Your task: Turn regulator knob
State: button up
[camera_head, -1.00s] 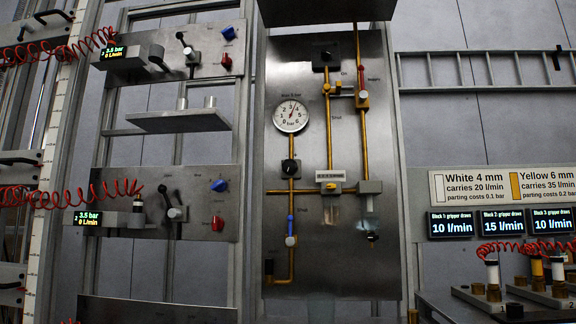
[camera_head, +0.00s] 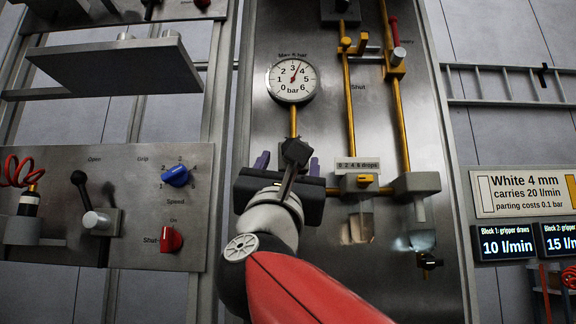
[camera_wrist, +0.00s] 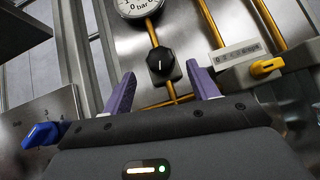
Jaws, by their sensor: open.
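The regulator knob is black with a white mark, on the brass pipe just below the round pressure gauge (camera_head: 292,79). In the wrist view the knob (camera_wrist: 160,63) lies between and slightly beyond the two purple fingertips of my gripper (camera_wrist: 161,71). The fingers are apart, with a gap visible on each side of the knob. In the head view my gripper (camera_head: 288,161) is in front of the panel below the gauge, and my wrist hides part of the knob's surroundings. The gauge needle points between 3 and 4 bar.
A yellow-handled flow block (camera_head: 362,181) marked "drops" and more brass pipes are right of the knob. A left panel carries a blue speed knob (camera_head: 176,176), a red shut-off knob (camera_head: 170,240) and a black lever (camera_head: 84,192). A steel shelf (camera_head: 130,64) juts out above.

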jog(key=p+x, duration=0.2)
jog(key=x, duration=0.4)
jog(key=shift+w+d+r+p, duration=0.1)
jog(key=shift+w+r+p, duration=0.1)
jog(key=shift+p, duration=0.15)
jog(key=shift+s, duration=0.1)
jog(key=c, duration=1)
